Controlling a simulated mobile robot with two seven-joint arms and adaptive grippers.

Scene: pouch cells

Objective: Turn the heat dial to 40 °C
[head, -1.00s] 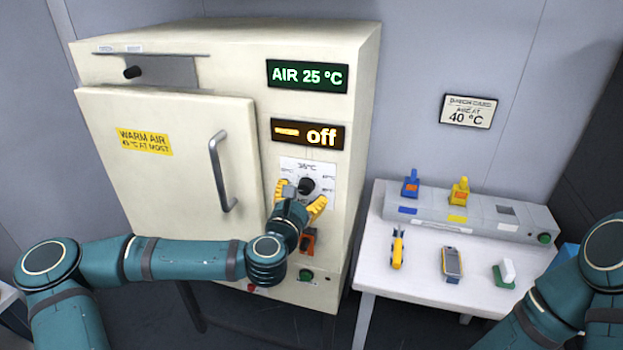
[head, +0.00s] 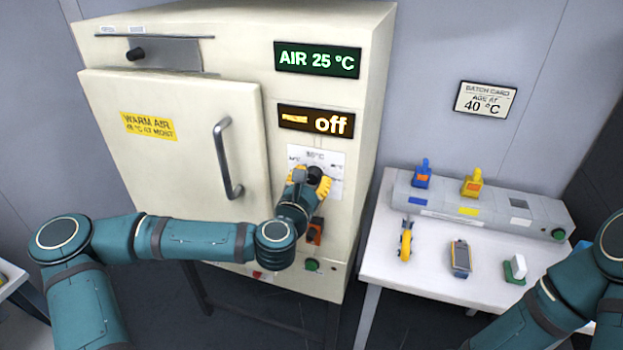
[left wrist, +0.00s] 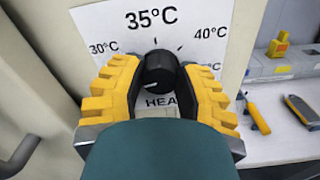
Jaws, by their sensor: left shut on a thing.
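The heat dial is a black knob (left wrist: 160,72) on a white scale plate (left wrist: 188,22) on the cabinet front. The left wrist view shows marks for 30, 35 and 40 °C around it. My left gripper (head: 313,182) has its yellow fingers on either side of the knob and is shut on it; it also shows in the left wrist view (left wrist: 158,84). The display (head: 316,120) below the air sign reads "off". The air sign (head: 318,59) reads 25 °C. The fingers and wrist hide the lower part of the scale. My right gripper is out of view.
The cabinet door handle (head: 229,160) stands out left of the dial. An orange switch (head: 315,231) and a green button (head: 312,265) sit below it. A white table (head: 375,236) with tools is to the right. A batch card (head: 485,98) reads 40 °C.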

